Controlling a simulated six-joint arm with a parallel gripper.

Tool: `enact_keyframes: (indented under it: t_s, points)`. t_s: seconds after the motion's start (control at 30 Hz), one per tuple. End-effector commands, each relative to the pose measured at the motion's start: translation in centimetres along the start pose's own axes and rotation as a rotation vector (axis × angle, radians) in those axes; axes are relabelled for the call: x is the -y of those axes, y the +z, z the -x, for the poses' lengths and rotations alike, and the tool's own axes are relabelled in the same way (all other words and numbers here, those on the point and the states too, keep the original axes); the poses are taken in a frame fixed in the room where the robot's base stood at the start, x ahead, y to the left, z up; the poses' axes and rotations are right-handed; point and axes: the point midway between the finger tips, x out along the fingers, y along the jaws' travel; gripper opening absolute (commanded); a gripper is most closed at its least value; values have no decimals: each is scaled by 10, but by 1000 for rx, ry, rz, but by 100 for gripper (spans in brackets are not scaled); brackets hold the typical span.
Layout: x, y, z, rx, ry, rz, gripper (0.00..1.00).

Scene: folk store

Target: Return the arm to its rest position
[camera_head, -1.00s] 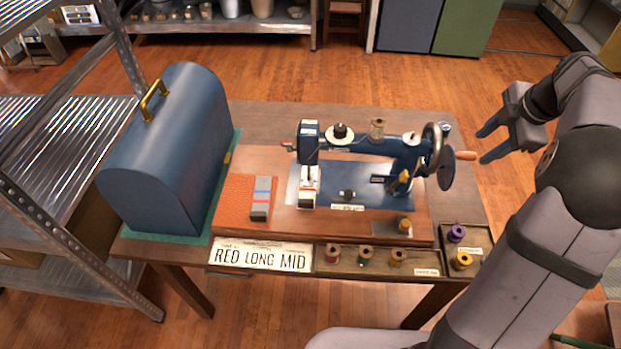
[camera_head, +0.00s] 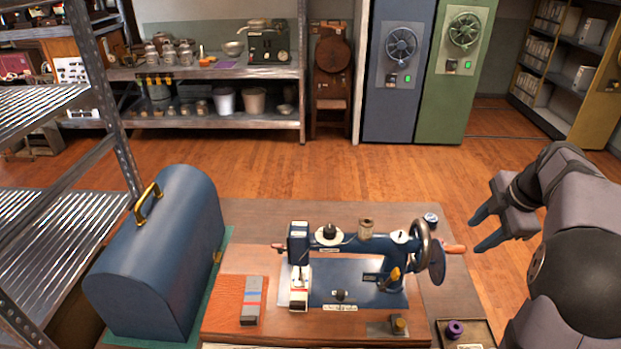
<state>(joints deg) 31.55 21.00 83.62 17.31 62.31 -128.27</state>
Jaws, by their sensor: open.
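My gripper (camera_head: 482,232) is open and empty, at the right of the picture. Its two dark fingers point left, apart from the handwheel of the blue sewing machine (camera_head: 372,268). My arm folds up along the right edge, beside the wooden table (camera_head: 262,212). The sewing machine stands on its wooden base (camera_head: 240,337) on the table. The orange crank handle (camera_head: 454,249) of the machine points right, a little short of my fingers.
A blue domed case (camera_head: 165,265) with a brass handle stands on a green mat at the left. A purple spool (camera_head: 454,329) sits in a tray at the front right. A metal shelf (camera_head: 50,215) rises at the left. Open wooden floor (camera_head: 350,170) lies behind the table.

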Motion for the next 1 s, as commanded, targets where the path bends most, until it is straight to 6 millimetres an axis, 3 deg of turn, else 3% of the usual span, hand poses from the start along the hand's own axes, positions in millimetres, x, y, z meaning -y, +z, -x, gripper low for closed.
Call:
enact_keyframes:
  t_s: [0.27, 0.43, 0.57, 0.77, 0.93, 1.0]
  points:
    - [-2, 2, 0, 6, 11, -287, 42]
    - [-9, 11, 0, 30, 49, -644, 42]
    - [-2, 18, -9, 51, 58, -944, 42]
    - [42, 19, -44, 109, 11, -1411, 42]
    - [103, 8, -73, 206, -43, -1793, 42]
    - [134, -6, -79, 260, -66, -1929, 42]
